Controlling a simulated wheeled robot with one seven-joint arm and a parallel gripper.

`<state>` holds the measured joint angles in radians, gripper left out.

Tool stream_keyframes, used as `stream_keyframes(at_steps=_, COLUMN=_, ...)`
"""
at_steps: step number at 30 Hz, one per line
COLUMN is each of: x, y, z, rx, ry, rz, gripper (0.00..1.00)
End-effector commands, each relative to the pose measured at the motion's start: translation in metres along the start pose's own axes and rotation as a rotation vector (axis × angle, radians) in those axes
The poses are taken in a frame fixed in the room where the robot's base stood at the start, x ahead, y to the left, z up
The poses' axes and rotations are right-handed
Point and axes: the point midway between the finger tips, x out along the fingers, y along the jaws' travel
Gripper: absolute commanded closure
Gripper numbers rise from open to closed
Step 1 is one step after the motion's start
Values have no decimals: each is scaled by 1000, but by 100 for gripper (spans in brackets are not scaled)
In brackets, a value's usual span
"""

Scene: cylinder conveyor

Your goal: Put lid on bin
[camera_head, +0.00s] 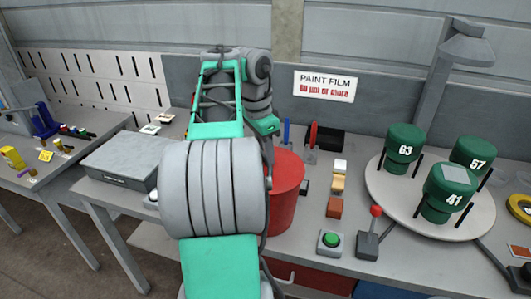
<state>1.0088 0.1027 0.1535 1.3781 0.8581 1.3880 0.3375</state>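A red bin (287,195) stands on the grey workbench just right of my arm. My arm covers its left part. Its top looks red, but I cannot tell whether that is an open inside or a cover. I cannot make out a separate lid. My arm rises in the middle of the view, and its far end bends down behind its own links. My gripper is hidden behind the arm, so its fingers and anything in them do not show.
On the right, a round white turntable (380,190) holds green cylinders marked 63 (403,150), 57 (476,153) and 41 (452,199). A green button (330,240) and red-knobbed lever (375,212) stand near the front. A grey box (123,160) is on the left.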

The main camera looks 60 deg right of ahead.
Motion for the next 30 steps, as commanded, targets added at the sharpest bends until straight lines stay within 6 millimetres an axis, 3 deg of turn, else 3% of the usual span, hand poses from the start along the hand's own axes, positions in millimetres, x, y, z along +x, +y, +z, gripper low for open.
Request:
stream_keyframes(at_steps=9, x=7, y=0, z=1, rx=0, ry=0, rz=-1, gripper=100)
stream_keyframes(at_steps=10, x=6, y=0, z=1, rx=0, ry=1, rz=-1, gripper=72)
stream_keyframes(at_steps=19, x=6, y=0, z=1, rx=0, ry=0, rz=0, gripper=49)
stream_keyframes(at_steps=26, x=5, y=0, z=1, rx=0, ry=0, rz=0, gripper=49)
stream_keyframes(at_steps=30, x=-14, y=0, z=0, rx=0, ry=0, rz=-1, gripper=49)
